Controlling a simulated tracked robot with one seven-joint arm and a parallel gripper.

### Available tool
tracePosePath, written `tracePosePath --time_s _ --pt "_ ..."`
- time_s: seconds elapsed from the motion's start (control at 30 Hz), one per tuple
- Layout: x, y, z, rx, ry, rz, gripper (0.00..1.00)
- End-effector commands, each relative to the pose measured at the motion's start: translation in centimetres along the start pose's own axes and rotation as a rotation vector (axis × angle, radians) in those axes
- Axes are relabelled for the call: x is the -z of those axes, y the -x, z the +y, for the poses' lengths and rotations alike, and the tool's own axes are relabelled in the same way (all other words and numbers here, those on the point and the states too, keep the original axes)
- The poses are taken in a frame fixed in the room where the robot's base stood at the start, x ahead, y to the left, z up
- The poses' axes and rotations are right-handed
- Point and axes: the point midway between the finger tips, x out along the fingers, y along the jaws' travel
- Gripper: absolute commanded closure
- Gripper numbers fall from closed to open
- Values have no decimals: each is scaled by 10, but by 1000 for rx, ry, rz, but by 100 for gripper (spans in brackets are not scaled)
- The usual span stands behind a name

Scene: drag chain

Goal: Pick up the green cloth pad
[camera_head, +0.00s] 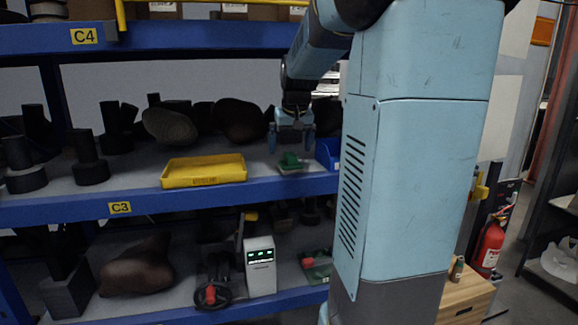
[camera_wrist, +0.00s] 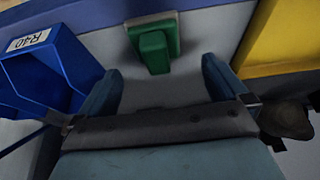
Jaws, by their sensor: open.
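The green cloth pad (camera_head: 291,162) lies on the middle shelf near its front edge, between the yellow tray and the blue bin. In the wrist view the pad (camera_wrist: 153,47) shows as a green block on a pale greenish base, ahead of the fingertips and roughly midway between them. My gripper (camera_head: 291,147) is open and empty, with its two blue fingers spread just above and behind the pad. In the wrist view my gripper (camera_wrist: 160,68) has one finger on each side, and neither appears to touch the pad.
The yellow tray (camera_head: 203,171) stands to the left of the pad, and the blue bin (camera_head: 328,153) stands close to its right. Dark rounded objects (camera_head: 240,121) sit farther back on the shelf. The blue upper shelf beam (camera_head: 190,37) runs overhead.

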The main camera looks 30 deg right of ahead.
Motion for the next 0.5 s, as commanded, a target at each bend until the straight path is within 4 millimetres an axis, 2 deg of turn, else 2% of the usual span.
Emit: tracePosePath --time_s 0.17,0.5 --pt "0 -8 0 0 -1 -1 0" --pt "-2 -50 3 0 -1 -2 0"
